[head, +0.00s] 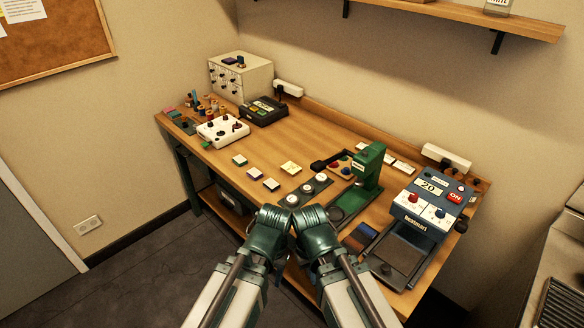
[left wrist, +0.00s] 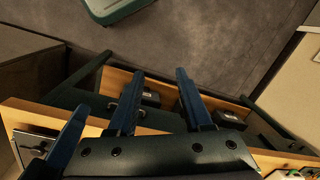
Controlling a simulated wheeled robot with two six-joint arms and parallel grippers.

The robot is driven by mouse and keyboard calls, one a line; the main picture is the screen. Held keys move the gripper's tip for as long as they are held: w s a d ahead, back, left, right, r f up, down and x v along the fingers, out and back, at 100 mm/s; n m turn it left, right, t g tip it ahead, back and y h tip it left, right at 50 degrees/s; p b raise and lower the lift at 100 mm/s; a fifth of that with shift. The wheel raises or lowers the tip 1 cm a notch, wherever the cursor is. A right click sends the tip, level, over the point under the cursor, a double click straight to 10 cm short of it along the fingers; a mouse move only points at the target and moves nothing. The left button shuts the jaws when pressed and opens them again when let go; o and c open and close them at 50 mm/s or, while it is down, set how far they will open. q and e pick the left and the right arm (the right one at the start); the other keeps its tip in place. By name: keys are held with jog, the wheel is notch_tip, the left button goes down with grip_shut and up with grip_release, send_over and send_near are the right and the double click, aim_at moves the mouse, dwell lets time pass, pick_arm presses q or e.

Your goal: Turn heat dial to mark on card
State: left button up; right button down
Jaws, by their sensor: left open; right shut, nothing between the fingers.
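The heat press (head: 425,215), a blue and white machine, stands at the right end of the table.
A green hand press (head: 369,166) stands between my grippers and the heat press. Round badge parts (head: 306,188) and small square pads (head: 271,184) lie in front. A white box (head: 222,130) and drawer cabinet (head: 240,76) are at left.

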dwell(0.3)
pick_arm(q)
jog(key=shift+o, duration=1.2)
